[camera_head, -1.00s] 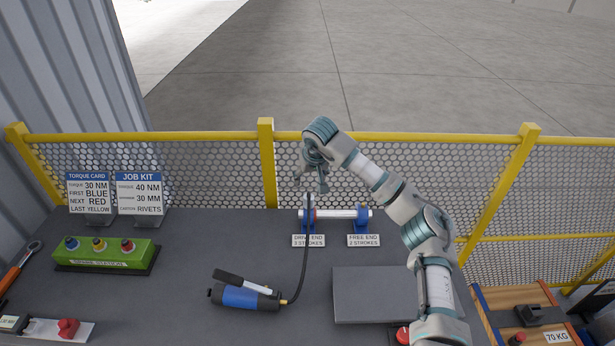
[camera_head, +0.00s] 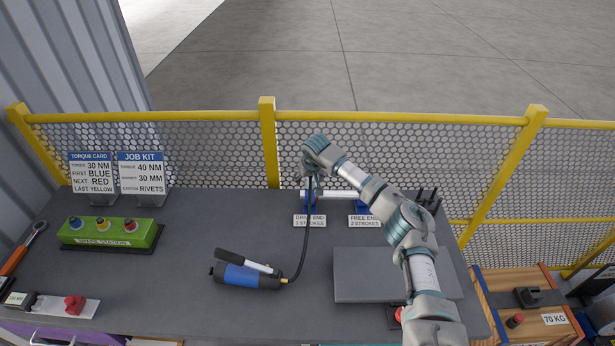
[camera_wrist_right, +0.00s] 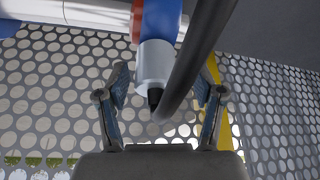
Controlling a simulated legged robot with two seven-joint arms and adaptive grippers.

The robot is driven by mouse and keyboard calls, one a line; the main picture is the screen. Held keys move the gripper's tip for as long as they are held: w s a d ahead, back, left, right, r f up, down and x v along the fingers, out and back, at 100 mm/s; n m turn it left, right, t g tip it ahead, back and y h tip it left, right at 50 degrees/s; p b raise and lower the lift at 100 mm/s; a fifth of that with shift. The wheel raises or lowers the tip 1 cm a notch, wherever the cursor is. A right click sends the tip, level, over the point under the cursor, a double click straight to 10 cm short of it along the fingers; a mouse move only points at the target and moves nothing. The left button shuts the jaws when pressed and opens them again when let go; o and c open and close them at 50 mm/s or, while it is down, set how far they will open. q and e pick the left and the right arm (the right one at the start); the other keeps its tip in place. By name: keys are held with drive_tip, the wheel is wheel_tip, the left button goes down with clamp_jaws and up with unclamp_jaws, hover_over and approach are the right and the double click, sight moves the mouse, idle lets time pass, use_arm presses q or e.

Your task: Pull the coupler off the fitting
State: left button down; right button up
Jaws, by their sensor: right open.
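The hose coupler, a silver collar with a black end (camera_wrist_right: 154,66), sits against the blue bearing block (camera_wrist_right: 162,20) in the right wrist view. The fitting is hidden beneath it. My right gripper (camera_wrist_right: 162,92) is open, with one finger on each side of the coupler's black end and apart from it. In the head view my right gripper (camera_head: 312,172) is over the drive end of the shaft (camera_head: 345,194). The black hose (camera_head: 306,235) runs from there down to the blue grease gun (camera_head: 243,275) on the bench. My left gripper is not in view.
The hose crosses close in front of the coupler. A mesh fence with a yellow rail (camera_head: 200,115) stands behind the bench. A grey plate (camera_head: 375,275) lies below my right arm. A green station box (camera_head: 108,232) and two signs stand at left. The bench middle is mostly clear.

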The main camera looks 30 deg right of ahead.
drive_tip(key=shift+d+f, duration=0.15)
drive_tip(key=shift+d, duration=0.45)
drive_tip(key=c, duration=0.4)
drive_tip(key=shift+a, duration=0.3)
drive_tip(key=c, duration=0.8)
drive_tip(key=shift+a, duration=0.15)
drive_tip(key=shift+c, duration=0.2)
drive_tip(key=shift+o, duration=1.3)
drive_tip(key=shift+a, duration=0.15)
clamp_jaws()
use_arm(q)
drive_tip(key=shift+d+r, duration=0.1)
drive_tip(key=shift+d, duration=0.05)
use_arm(e)
drive_tip(key=shift+d, duration=0.25)
